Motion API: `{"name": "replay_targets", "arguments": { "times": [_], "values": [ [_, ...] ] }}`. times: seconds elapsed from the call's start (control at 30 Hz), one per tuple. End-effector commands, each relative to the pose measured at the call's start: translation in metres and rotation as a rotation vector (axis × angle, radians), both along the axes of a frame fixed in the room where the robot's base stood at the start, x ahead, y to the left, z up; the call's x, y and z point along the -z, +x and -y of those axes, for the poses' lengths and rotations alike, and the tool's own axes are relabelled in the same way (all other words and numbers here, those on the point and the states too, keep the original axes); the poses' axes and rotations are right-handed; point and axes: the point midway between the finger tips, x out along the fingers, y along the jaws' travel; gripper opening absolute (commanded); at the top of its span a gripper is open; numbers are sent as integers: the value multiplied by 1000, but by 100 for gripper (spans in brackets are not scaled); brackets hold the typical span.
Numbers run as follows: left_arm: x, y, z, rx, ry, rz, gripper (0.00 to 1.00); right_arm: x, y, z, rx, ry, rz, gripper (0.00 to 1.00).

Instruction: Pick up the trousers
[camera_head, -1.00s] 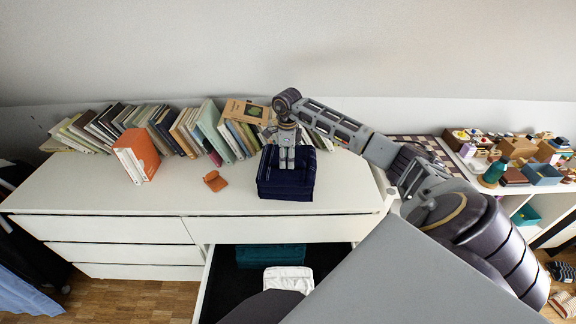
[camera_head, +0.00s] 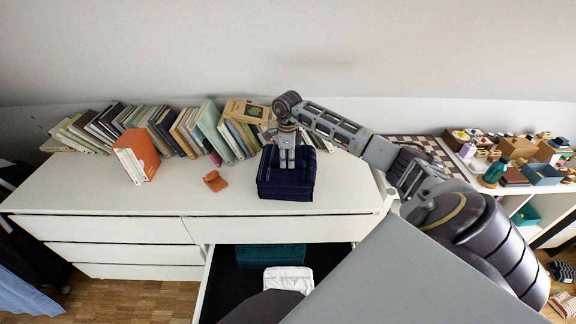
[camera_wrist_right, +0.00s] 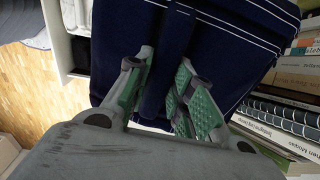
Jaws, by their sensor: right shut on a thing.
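The trousers (camera_head: 286,189) are a dark navy folded stack on top of the white dresser, in front of the row of books. In the right wrist view the navy cloth (camera_wrist_right: 215,45) with thin white lines fills the upper middle. My right gripper (camera_head: 287,164) points down at the top of the trousers. In the right wrist view its green-padded fingers (camera_wrist_right: 160,92) are shut on a fold of the navy cloth. The cloth appears to rest on the dresser. My left gripper is not in view.
The white dresser (camera_head: 90,190) has an open drawer holding a teal folded item (camera_head: 271,257) and a white cloth (camera_head: 288,279). Books (camera_head: 208,135) lean along the wall. An orange book (camera_head: 140,157) and a small orange item (camera_head: 215,181) stand left, with clear top around them.

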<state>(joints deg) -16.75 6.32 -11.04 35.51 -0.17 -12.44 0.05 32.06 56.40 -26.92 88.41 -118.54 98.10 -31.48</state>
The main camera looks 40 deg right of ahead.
Motion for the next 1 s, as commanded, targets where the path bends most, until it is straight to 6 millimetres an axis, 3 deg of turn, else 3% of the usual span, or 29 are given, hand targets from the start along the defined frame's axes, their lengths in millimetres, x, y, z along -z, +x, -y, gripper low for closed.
{"name": "replay_targets", "arguments": {
  "times": [0.67, 1.0],
  "values": [
    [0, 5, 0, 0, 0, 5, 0, -3, 1, 0, 0, -1, 4, 0],
    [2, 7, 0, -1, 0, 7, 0, -29, 1, 1, 1, -2, 6, 0]
  ]
}}
